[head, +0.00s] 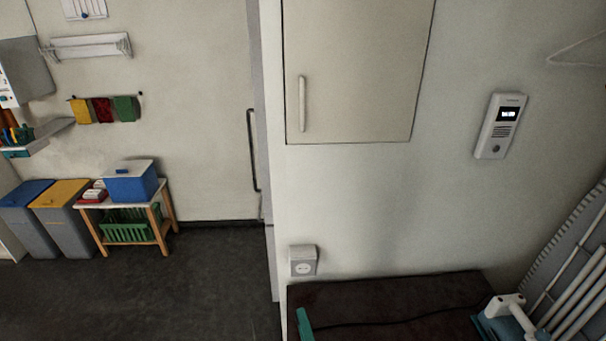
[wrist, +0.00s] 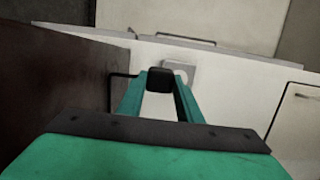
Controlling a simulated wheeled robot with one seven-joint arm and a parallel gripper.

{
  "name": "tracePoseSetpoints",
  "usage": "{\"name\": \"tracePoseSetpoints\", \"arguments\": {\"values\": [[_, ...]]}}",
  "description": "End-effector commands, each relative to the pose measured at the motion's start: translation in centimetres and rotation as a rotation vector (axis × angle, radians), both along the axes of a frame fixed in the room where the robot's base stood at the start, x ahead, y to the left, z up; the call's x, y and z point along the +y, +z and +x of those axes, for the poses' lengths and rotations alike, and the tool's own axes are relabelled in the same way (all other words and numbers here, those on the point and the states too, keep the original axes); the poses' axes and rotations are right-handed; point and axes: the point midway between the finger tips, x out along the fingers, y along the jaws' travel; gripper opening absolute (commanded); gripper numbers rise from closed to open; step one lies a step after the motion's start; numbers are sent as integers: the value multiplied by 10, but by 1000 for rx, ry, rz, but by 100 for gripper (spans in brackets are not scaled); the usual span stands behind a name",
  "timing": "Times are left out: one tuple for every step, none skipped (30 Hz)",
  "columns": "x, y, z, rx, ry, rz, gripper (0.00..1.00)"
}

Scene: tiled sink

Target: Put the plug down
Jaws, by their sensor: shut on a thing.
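The black plug (wrist: 160,77) is held between the tips of my gripper's teal fingers (wrist: 160,90) in the wrist view. My gripper is shut on it. The white wall socket (wrist: 181,66) shows just behind and right of the plug; I cannot tell whether they touch. In the head view, the socket (head: 303,262) is on the wall above the dark worktop's left end, with its face showing. A teal part of my gripper (head: 304,324) shows at the bottom edge; the plug itself is not visible there. A black cord (head: 400,321) runs across the worktop.
The dark worktop (head: 390,292) is mostly clear apart from the cord. A cabinet (head: 355,70) and an intercom (head: 500,126) are on the wall above.

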Motion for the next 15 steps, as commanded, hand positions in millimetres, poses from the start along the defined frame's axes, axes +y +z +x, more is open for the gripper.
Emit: {"name": "tracePoseSetpoints", "arguments": {"values": [[-1,0,-5,0,11,0,0],[-1,0,-7,-1,17,0,0],[0,1,-10,0,25,-1,0],[0,1,-11,0,28,-1,0],[0,1,-12,0,30,-1,0],[0,1,-12,0,32,-1,0],[0,1,-12,0,32,-1,0],[0,1,-12,0,33,-1,0],[0,1,-12,0,32,-1,0],[0,1,-12,0,32,-1,0],[0,1,-12,0,32,-1,0],[0,1,-12,0,32,-1,0],[0,1,-12,0,32,-1,0],[0,1,-12,0,32,-1,0],[0,1,-11,0,30,-1,0]]}}
